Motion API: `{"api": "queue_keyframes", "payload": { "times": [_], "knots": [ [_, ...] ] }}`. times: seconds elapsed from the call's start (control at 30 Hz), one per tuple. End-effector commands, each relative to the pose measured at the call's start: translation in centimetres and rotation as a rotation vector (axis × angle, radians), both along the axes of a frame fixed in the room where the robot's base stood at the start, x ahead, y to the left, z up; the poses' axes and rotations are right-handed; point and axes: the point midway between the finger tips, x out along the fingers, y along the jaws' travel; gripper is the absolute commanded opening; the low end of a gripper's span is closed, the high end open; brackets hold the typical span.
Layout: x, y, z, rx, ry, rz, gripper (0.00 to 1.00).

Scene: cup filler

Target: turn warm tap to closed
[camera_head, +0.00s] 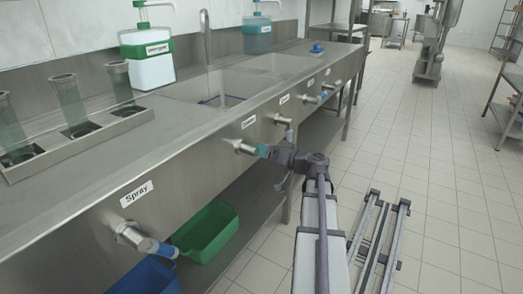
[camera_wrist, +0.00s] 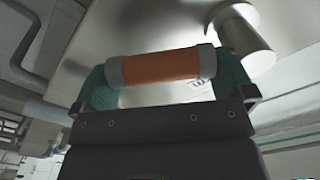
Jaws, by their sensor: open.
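The tap at my gripper shows in the head view as a metal stub (camera_head: 238,146) on the counter's front panel; a small label above it is too blurred to read. In the wrist view its orange handle (camera_wrist: 160,67) with grey end caps lies crosswise in front of my gripper (camera_wrist: 165,85). The two teal fingers are apart, one near each end of the handle; I cannot tell whether they touch it. A metal cylinder (camera_wrist: 243,35) stands beyond the right finger. In the head view my gripper (camera_head: 263,151) hides the handle.
A blue-handled tap (camera_head: 145,243) labelled Spray is nearer on the panel. More taps (camera_head: 312,98) are farther along. Green (camera_head: 206,231) and blue (camera_head: 148,277) bins sit on the shelf below. Glass tubes in a rack (camera_head: 78,127) stand on the counter. The aisle floor at right is largely clear.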

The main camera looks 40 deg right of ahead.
Motion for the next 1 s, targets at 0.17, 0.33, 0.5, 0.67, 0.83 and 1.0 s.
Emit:
{"api": "queue_keyframes", "payload": {
  "times": [0.17, 0.33, 0.5, 0.67, 0.83, 1.0],
  "knots": [
    [1.9, 0.6, 0.0, 0.0, 0.0, 0.0, 1.0],
    [2.0, 0.7, 0.0, 0.0, 0.0, 0.0, 1.0],
    [2.0, 0.7, 0.0, 0.001, 0.0, 0.0, 0.9],
    [2.0, 0.7, 0.0, 0.001, 0.0, 0.0, 0.75],
    [2.0, 0.7, 0.0, 0.0, 0.0, 0.0, 0.59],
    [2.0, 0.7, 0.0, 0.0, 0.001, 0.001, 0.43]
  ]
}}
